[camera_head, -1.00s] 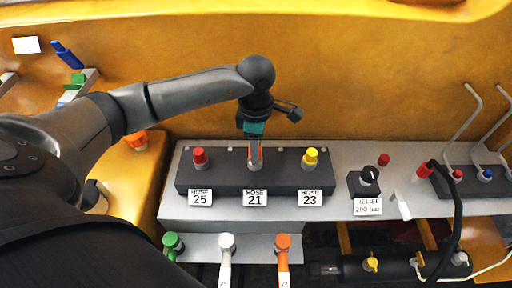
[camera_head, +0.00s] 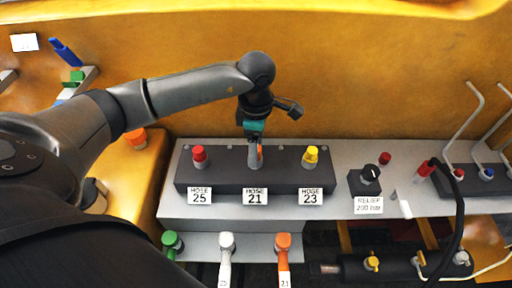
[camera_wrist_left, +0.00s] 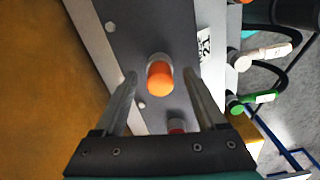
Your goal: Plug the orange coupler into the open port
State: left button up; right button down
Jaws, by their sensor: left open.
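The orange coupler (camera_head: 283,243) sits at the lower shelf's right side, with a tag that seems to read 21. The dark port block (camera_head: 228,180) carries a red cap (camera_head: 199,156), a yellow cap (camera_head: 310,157) and, at the middle port above the HOSE 21 label (camera_head: 255,197), an orange-topped piece (camera_head: 260,152). My left gripper (camera_head: 255,163) is over that middle port. In the left wrist view, the open fingers (camera_wrist_left: 163,80) stand on either side of the orange top (camera_wrist_left: 160,79), with gaps visible. My right gripper is not in view.
A green coupler (camera_head: 172,243) and a white coupler (camera_head: 227,243) share the lower shelf (camera_head: 200,247). The relief knob (camera_head: 369,174), a black hose (camera_head: 458,205) and bent metal rods (camera_head: 477,122) stand to the right. A yellow wall (camera_head: 350,75) rises behind.

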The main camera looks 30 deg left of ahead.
pick_arm(q)
notch_tip(320, 180, up, 15)
jog(key=shift+f, duration=0.2)
dwell(0.6)
